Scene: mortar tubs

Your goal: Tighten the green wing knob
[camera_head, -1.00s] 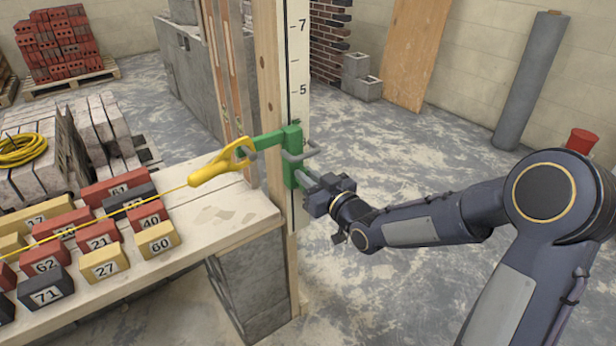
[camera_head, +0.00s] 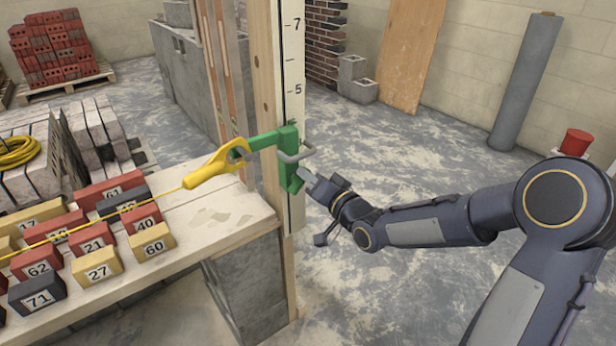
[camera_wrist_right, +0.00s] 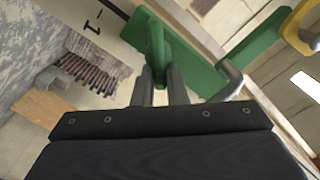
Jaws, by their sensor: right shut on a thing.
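The green wing knob (camera_wrist_right: 157,45) stands between the two grey fingers of my right gripper (camera_wrist_right: 162,82) in the right wrist view. The gripper is shut on it. In the head view my right gripper (camera_head: 305,177) reaches the lower part of the green clamp (camera_head: 288,145) from the right, and its wrist is rolled. The clamp sits against the marked upright post (camera_head: 292,75). A grey bent rod (camera_wrist_right: 232,80) is close to the fingers, on their right. The fingers partly hide the knob. My left gripper is not in view.
A yellow line holder (camera_head: 215,168) hooks on the clamp's arm, and its line runs left over several numbered blocks (camera_head: 100,264) on the plank bench (camera_head: 225,215). Concrete blocks (camera_head: 358,78) stand behind. The floor right of the post is clear around my arm.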

